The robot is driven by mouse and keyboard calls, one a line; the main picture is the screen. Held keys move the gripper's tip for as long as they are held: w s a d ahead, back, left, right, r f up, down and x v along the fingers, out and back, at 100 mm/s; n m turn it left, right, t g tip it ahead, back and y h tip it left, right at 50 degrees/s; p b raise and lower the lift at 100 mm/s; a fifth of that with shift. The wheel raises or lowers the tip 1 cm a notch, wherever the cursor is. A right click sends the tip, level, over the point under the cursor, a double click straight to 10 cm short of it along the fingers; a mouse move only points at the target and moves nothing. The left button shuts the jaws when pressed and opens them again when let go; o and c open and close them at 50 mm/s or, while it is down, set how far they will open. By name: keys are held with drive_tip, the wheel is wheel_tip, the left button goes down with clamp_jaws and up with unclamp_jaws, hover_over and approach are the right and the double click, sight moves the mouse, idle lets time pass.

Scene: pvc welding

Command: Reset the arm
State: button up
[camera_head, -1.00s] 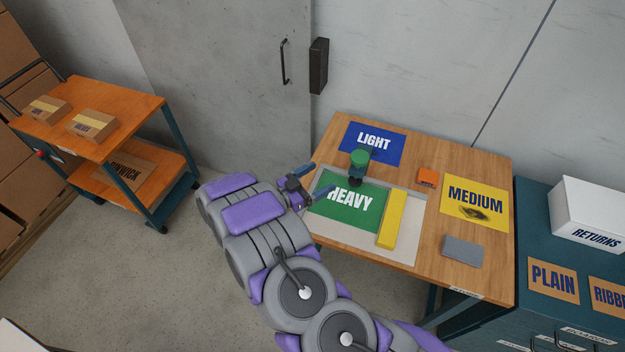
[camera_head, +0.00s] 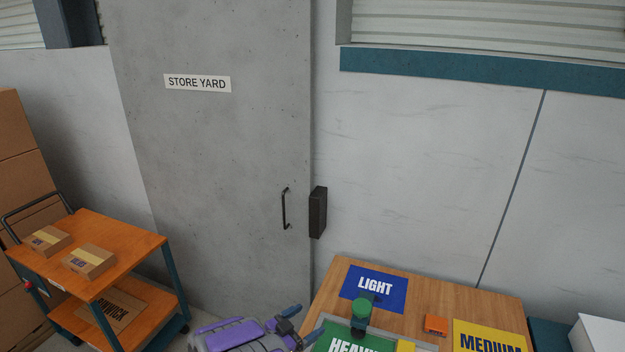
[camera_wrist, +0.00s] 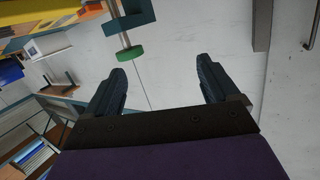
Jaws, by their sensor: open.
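My gripper (camera_head: 306,324) is at the bottom of the head view, beside the left edge of the wooden table (camera_head: 330,287). In the wrist view my gripper (camera_wrist: 163,88) shows two dark fingers well apart with nothing between them. A green-topped object (camera_head: 362,306) stands on the table just right of my gripper, apart from it. In the wrist view a green disc on a post (camera_wrist: 130,54) shows beyond the fingers. Most of my arm is below the head view's edge.
The table bears a blue LIGHT mat (camera_head: 374,289), a green HEAVY mat (camera_head: 340,346), a yellow MEDIUM mat (camera_head: 488,338) and an orange block (camera_head: 436,325). An orange cart (camera_head: 130,246) with boxes stands left. A grey STORE YARD door (camera_head: 230,150) is behind.

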drive_tip(key=w+a+r+n+y, duration=0.3)
drive_tip(key=w+a+r+y, duration=0.3)
drive_tip(key=a+r+y, duration=0.25)
drive_tip(key=s+a+r+n+g+y, duration=0.2)
drive_tip(key=s+r+n+y, duration=0.2)
drive_tip(key=s+r+y, duration=0.45)
drive_tip(key=s+d+r+n+g+h, duration=0.1)
drive_tip(key=s+d+g+h, duration=0.1)
drive_tip(key=s+d, duration=0.7)
drive_tip(key=s+d+r+n+g+h, duration=0.1)
drive_tip(key=s+d+g, duration=0.4)
drive_tip(key=s, duration=1.2)
drive_tip(key=s+d+r+n+g+h, duration=0.1)
drive_tip(key=s+d+r+g+h, duration=0.1)
drive_tip(key=s+d, duration=1.1)
drive_tip(key=shift+s+g+h, duration=0.3)
drive_tip(key=shift+g, duration=0.6)
drive_tip(key=shift+d, duration=0.15)
